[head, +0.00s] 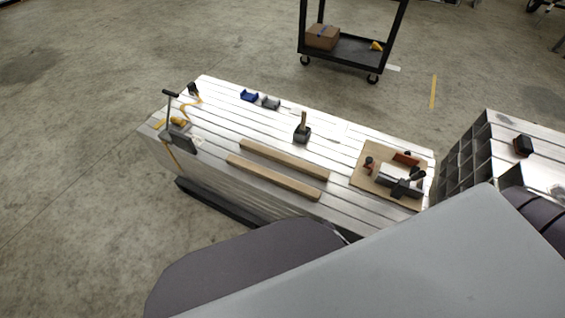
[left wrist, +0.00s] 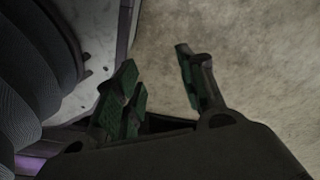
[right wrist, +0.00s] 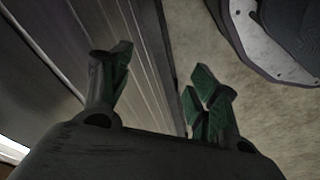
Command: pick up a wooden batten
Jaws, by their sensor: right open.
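Two wooden battens lie side by side on the slatted aluminium bench (head: 220,119). The far batten (head: 285,160) and the near batten (head: 273,177) are parallel, with a narrow gap between them. My left gripper (left wrist: 158,75) is open and empty in the left wrist view, over the concrete floor and beside a part of my own body. My right gripper (right wrist: 157,75) is open and empty in the right wrist view, with slatted metal and floor behind it. Neither gripper is in the head view, and no batten shows in the wrist views.
A tool board (head: 357,179) lies at the bench's right end. A dark block with a wooden handle (head: 302,132) stands behind the battens. Blue and grey pieces (head: 249,96) lie at the back. A clamp-like tool (head: 180,135) is at the left end. A black cart (head: 350,50) stands beyond.

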